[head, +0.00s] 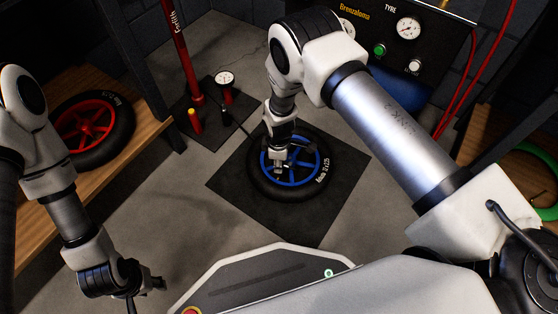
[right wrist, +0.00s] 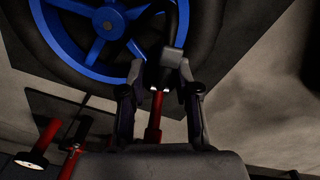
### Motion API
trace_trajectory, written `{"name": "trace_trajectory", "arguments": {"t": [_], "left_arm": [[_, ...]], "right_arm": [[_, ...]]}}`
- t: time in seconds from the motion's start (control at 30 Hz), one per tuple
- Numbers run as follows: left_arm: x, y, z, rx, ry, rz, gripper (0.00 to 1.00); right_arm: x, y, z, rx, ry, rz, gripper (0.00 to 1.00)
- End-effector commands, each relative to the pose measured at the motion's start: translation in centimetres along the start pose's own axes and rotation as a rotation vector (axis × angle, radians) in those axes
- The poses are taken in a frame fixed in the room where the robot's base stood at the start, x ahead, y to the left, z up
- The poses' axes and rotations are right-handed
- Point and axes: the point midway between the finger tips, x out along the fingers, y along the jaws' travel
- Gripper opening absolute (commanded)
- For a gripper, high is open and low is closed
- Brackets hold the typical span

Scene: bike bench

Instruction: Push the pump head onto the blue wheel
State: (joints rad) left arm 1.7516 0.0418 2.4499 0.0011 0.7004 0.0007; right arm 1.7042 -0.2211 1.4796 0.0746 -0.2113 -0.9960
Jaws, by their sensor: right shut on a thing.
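The blue wheel (head: 316,171) lies flat in its black tyre on a dark mat, and its blue spokes (right wrist: 97,44) fill the upper left of the right wrist view. My right gripper (head: 281,167) is over the left part of this wheel. In the right wrist view my right gripper (right wrist: 164,88) is shut on the dark pump head (right wrist: 173,60), which is close to the rim. I cannot tell whether the pump head is seated on the valve. My left gripper (head: 145,290) hangs low at the lower left, away from the wheel; its jaw opening is unclear.
The red floor pump (head: 179,48) stands on a dark mat behind the wheel, with a gauge (head: 225,78) beside it. A red wheel (head: 84,130) lies on the left wooden shelf. A green wheel (head: 549,212) is at the right. A panel with a tyre gauge (head: 408,28) stands behind.

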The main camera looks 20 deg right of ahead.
Motion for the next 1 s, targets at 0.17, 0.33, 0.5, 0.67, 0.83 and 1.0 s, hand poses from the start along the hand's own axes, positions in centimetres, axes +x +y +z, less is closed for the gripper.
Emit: {"name": "trace_trajectory", "arguments": {"t": [0.17,0.33,0.5,0.67,0.83,1.0], "left_arm": [[0.3,0.0,0.0,0.0,0.0,0.0,0.4],[0.5,0.0,0.0,0.0,0.0,0.0,0.4],[0.7,0.0,0.0,0.0,0.0,0.0,0.4],[0.9,0.0,0.0,0.0,0.0,0.0,0.4],[0.8,0.0,0.0,0.0,0.0,0.0,0.4],[0.9,0.0,0.0,0.0,0.0,0.0,0.4]], "right_arm": [[0.4,0.0,0.0,0.0,0.0,0.0,0.0],[0.8,0.0,0.0,-0.001,0.0,0.0,0.0],[1.1,0.0,0.0,-0.001,0.0,0.0,0.0],[1.4,0.0,0.0,-0.001,0.0,0.0,0.0],[1.4,0.0,0.0,0.0,0.0,0.0,0.61],[1.4,0.0,0.0,0.0,0.0,0.0,0.61]]}}
